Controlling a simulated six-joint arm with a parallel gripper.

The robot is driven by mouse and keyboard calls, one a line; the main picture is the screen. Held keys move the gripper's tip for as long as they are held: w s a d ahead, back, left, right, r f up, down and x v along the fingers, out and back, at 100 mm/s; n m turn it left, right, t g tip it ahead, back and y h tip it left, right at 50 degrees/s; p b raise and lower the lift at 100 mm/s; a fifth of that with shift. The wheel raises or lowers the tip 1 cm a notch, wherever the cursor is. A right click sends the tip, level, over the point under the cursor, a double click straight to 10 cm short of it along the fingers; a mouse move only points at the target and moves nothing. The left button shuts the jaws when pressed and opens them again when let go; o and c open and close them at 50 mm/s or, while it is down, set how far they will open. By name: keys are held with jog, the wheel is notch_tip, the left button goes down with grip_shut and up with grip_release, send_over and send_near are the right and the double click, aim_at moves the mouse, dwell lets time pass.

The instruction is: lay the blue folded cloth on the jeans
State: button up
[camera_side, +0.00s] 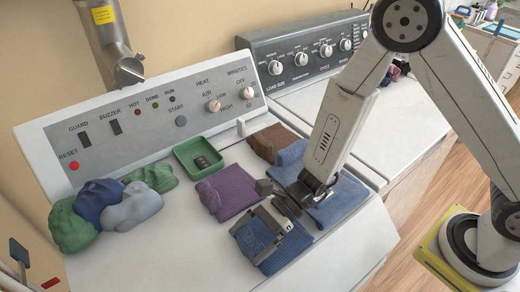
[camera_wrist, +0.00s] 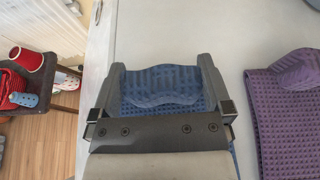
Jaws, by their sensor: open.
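The blue folded cloth (camera_side: 272,240) has a waffle weave and lies near the front edge of the white machine top. It also shows in the wrist view (camera_wrist: 160,88), between the two fingers. My gripper (camera_side: 258,240) is open and low over this cloth, with a finger at either side. I cannot tell whether the fingers touch it. The jeans (camera_side: 340,203) are a smoother, lighter blue folded stack just right of the cloth. My arm hides their middle, and another blue part (camera_side: 291,153) shows behind it. Whether the cloth's edge overlaps the jeans is unclear.
A purple folded cloth (camera_side: 226,192) lies left of the jeans, with a brown one (camera_side: 272,142) behind. Bundled green, blue and grey cloths (camera_side: 120,208) sit at the left. The white top (camera_side: 165,250) is bare at front left.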

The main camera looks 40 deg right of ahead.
notch_tip(320, 180, up, 5)
send_over(297, 221)
jog(key=w, duration=0.1)
jog(key=shift+a+f, duration=0.15)
jog(key=shift+a, duration=0.1)
dwell(0.7)
